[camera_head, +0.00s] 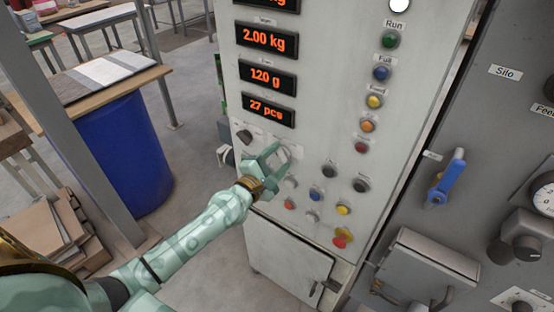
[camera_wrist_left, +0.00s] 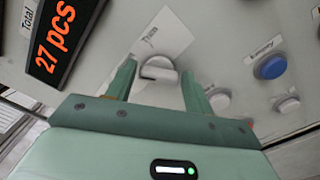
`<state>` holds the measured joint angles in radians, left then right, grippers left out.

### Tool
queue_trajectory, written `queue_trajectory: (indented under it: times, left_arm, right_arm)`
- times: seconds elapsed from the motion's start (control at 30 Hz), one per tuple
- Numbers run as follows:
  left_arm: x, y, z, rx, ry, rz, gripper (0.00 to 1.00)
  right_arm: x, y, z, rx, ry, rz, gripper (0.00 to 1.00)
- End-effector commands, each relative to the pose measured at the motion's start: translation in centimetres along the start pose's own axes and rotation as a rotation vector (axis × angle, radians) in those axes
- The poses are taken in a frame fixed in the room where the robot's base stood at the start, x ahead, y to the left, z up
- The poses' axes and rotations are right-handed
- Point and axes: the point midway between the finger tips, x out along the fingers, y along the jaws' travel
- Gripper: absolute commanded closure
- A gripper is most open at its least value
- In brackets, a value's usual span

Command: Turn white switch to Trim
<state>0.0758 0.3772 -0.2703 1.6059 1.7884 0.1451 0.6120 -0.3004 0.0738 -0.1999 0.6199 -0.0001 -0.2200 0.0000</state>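My right gripper is not in view.
A dark knob (camera_head: 244,136) sits left of the gripper. Several push buttons, including a blue one (camera_head: 315,195) and a red one (camera_head: 290,204), lie below and to the right. A blue-handled lever (camera_head: 446,180) is on the grey panel. A blue barrel (camera_head: 125,150) stands left.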

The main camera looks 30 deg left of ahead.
Motion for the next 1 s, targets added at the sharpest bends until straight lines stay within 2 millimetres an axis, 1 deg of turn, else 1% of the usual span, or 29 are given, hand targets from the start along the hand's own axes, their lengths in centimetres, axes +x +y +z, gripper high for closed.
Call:
queue_trajectory:
  times: [0.03, 0.1, 0.37, 0.57, 0.77, 1.0]
  left_arm:
    - [0.0, 0.0, 0.0, 0.000, 0.000, 0.000, 0.62]
    - [0.0, 0.0, 0.0, 0.000, 0.000, 0.000, 0.80]
    - [0.0, 0.0, 0.0, 0.013, 0.000, -0.001, 0.79]
    - [0.0, 0.0, 0.0, 0.084, 0.000, -0.001, 0.79]
    - [0.0, 0.0, 0.0, 0.226, 0.000, -0.002, 0.79]
    - [0.0, 0.1, 0.1, 0.451, 0.000, -0.001, 0.79]
  right_arm:
    - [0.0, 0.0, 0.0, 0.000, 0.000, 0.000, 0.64]
    - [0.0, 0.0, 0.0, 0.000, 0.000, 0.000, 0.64]
    - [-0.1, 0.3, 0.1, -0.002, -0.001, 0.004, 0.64]
    - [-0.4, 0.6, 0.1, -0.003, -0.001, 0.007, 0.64]
    - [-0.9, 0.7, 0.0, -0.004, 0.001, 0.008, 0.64]
    - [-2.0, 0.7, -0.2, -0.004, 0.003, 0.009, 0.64]
